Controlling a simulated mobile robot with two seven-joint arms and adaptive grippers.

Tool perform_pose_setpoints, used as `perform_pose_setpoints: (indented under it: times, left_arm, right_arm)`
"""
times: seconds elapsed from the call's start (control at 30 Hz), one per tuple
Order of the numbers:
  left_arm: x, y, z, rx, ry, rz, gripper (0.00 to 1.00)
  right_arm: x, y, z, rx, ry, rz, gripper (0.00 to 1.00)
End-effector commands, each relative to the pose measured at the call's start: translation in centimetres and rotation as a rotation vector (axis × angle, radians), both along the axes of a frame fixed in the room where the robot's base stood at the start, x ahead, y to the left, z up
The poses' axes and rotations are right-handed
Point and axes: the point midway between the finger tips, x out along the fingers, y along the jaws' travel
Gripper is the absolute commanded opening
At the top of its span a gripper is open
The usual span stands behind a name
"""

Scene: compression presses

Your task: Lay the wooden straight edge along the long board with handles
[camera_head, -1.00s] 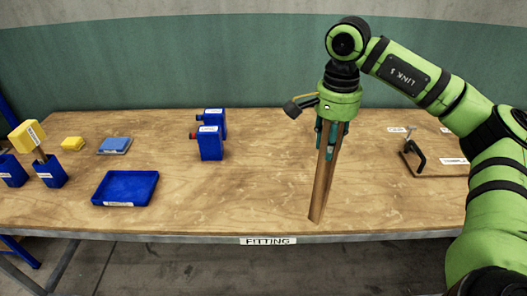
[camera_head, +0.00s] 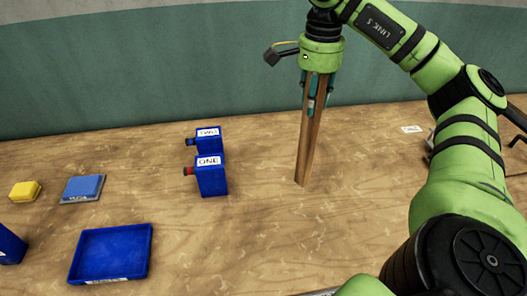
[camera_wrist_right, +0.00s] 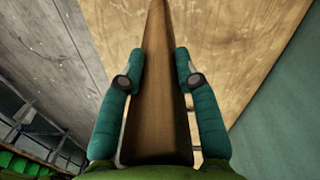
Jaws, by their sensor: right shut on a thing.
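The wooden straight edge (camera_head: 308,150) is a long brown bar. It hangs nearly upright, slightly tilted, in my right gripper (camera_head: 313,100), which is shut on its upper part. Its lower end is over the table, right of the blue boxes; I cannot tell whether it touches the tabletop. In the right wrist view the teal fingers press both sides of the straight edge (camera_wrist_right: 157,110), which runs away from the gripper. I cannot make out the long board with handles in the current views. My left gripper is not in view.
The wooden table (camera_head: 245,245) has free room at front and centre. Blue box ONE (camera_head: 210,177) and blue box TWO (camera_head: 207,139) stand left of the straight edge. A blue tray (camera_head: 148,255), a blue block (camera_head: 83,188) and a yellow block (camera_head: 25,190) lie farther left.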

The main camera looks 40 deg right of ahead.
Motion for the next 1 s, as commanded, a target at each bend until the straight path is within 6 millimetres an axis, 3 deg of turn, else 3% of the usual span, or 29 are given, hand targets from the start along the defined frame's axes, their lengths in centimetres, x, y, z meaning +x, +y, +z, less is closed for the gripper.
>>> perform_pose_setpoints:
  times: [0.17, 0.37, 0.43, 0.6, 0.8, 1.0]
  left_arm:
    - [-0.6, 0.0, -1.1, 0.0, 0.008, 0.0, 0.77]
    - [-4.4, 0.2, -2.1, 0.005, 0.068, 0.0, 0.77]
    - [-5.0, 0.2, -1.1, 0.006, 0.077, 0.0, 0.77]
    - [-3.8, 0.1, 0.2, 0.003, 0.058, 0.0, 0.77]
    - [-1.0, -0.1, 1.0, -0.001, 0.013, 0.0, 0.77]
    - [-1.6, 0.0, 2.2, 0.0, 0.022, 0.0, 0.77]
  right_arm:
    - [2.0, 0.4, -1.6, 0.002, 0.003, 0.002, 0.0]
    - [6.5, 1.1, -4.3, 0.005, 0.004, 0.003, 0.0]
    - [8.0, 1.2, -4.6, 0.004, 0.005, 0.0, 0.0]
    - [10.6, 1.5, -6.3, 0.003, 0.002, 0.0, 0.0]
    - [11.4, 1.5, -7.7, -0.001, 0.004, 0.0, 0.0]
    - [11.3, 1.5, -10.4, 0.0, 0.003, 0.0, 0.0]
